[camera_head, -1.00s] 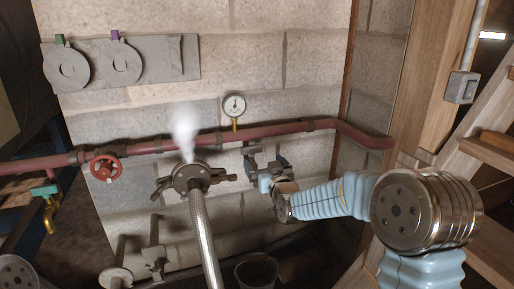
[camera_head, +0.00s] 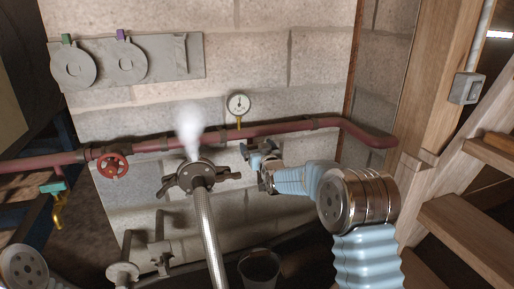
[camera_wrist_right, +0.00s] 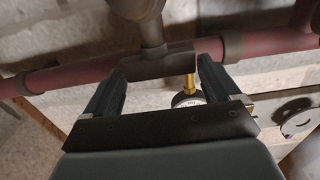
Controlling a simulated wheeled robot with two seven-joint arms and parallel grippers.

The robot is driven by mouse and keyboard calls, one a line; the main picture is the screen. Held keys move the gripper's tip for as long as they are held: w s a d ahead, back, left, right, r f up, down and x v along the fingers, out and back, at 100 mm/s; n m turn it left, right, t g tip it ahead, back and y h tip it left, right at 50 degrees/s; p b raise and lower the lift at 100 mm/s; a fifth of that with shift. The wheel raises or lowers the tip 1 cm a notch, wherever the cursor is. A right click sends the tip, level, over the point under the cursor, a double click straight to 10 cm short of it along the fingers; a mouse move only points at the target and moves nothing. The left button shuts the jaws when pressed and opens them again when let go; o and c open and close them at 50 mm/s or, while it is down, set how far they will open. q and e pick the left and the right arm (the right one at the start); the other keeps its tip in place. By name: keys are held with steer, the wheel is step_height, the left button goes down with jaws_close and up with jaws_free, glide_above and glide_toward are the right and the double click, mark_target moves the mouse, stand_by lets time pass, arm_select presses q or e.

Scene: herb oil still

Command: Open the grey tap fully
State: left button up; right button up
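The grey tap shows in the right wrist view as a dark grey T-shaped handle (camera_wrist_right: 160,64) on a round stem, in front of the red pipe. My right gripper (camera_wrist_right: 162,70) is open, with one finger at each end of the handle. I cannot tell whether the fingers touch it. In the head view, the right gripper (camera_head: 254,154) is at the wall just below the red pipe and largely hides the tap. My left gripper is not in view; only part of my left arm shows at the lower left.
A red pipe (camera_head: 275,129) runs along the block wall, with a red handwheel (camera_head: 113,166) and a gauge (camera_head: 238,104). Steam (camera_head: 189,128) rises by a clamped lid (camera_head: 195,176) left of my gripper. A bucket (camera_head: 259,268) stands below. Wooden stairs (camera_head: 470,228) are at right.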

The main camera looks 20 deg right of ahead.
steer(key=c, duration=0.7)
steer(key=shift+d+f+n+y+b, duration=0.1)
steer(key=shift+d+n+y+b, duration=0.15)
steer(key=shift+n+y+b, duration=0.4)
steer(key=shift+d+n+y, duration=0.1)
steer(key=shift+n+y, duration=0.15)
steer(key=shift+y, duration=0.5)
steer(key=n+g+y+p, duration=0.1)
steer(key=y+p, duration=0.1)
steer(key=r+n+g+y+p, duration=0.1)
steer(key=n+y+p, duration=0.1)
steer(key=p, duration=0.1)
steer(key=shift+w+d+y+p, duration=0.1)
steer(key=shift+d+y+p, duration=0.05)
steer(key=shift+y+p, duration=0.2)
steer(key=shift+w+f+n+g+y, duration=0.1)
steer(key=shift+f+n+g+y, duration=0.2)
steer(key=shift+n+g+y, duration=0.55)
steer(key=shift+d+f+n+g+y, duration=0.1)
steer(key=shift+n+g+y, duration=0.9)
steer(key=shift+y, duration=0.6)
steer(key=shift+n, duration=0.35)
